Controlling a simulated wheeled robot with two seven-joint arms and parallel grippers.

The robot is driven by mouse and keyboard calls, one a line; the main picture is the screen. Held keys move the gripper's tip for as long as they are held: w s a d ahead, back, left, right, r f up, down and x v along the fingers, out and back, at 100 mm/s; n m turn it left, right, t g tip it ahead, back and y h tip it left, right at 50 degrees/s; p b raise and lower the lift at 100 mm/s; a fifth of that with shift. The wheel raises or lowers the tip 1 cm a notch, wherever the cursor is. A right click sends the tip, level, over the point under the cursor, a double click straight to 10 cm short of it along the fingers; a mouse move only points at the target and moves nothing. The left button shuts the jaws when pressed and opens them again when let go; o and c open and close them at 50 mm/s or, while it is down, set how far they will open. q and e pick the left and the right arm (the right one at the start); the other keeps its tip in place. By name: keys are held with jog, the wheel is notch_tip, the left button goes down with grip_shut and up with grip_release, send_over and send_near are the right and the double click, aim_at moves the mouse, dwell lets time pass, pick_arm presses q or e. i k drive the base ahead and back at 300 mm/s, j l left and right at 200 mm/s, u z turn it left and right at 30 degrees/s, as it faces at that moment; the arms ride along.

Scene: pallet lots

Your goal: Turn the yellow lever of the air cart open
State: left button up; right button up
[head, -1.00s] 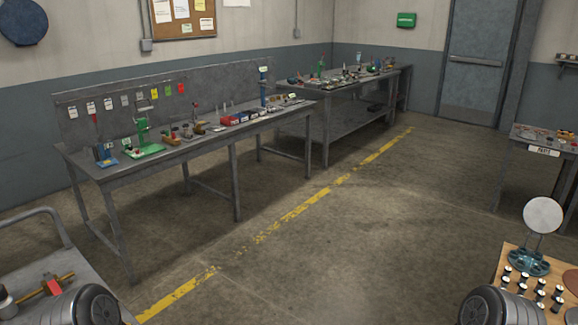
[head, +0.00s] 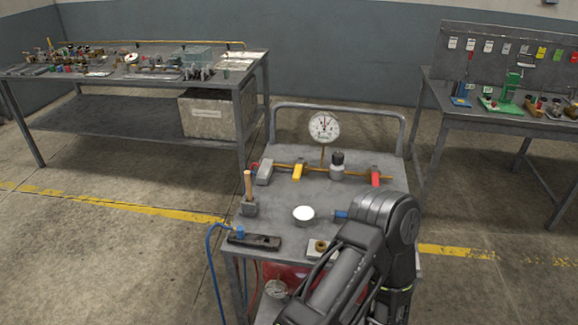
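The air cart (head: 385,160) is a grey metal cart in the middle of the head view. A brass pipe (head: 318,170) runs across its top. The yellow lever (head: 298,171) sits on this pipe, left of the middle, and appears angled across it toward the front. A red lever (head: 376,178) is farther right on the pipe. A round white gauge (head: 324,127) stands up behind the pipe. One of my arms covers the cart's front right part. No gripper fingers show, and nothing of mine touches the yellow lever.
On the cart are a wooden-handled hammer (head: 248,195), a white round lid (head: 303,214) and a black tool (head: 254,241). A blue hose (head: 211,270) hangs at its left. Workbenches stand behind left (head: 110,132) and right (head: 490,118). Floor left of the cart is clear.

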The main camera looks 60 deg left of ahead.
aim_at(297, 172)
jog(key=u, duration=1.9)
jog(key=j+u, duration=0.4)
jog(key=i+j+u, duration=0.15)
jog(key=u, duration=0.3)
jog(key=j, duration=0.1)
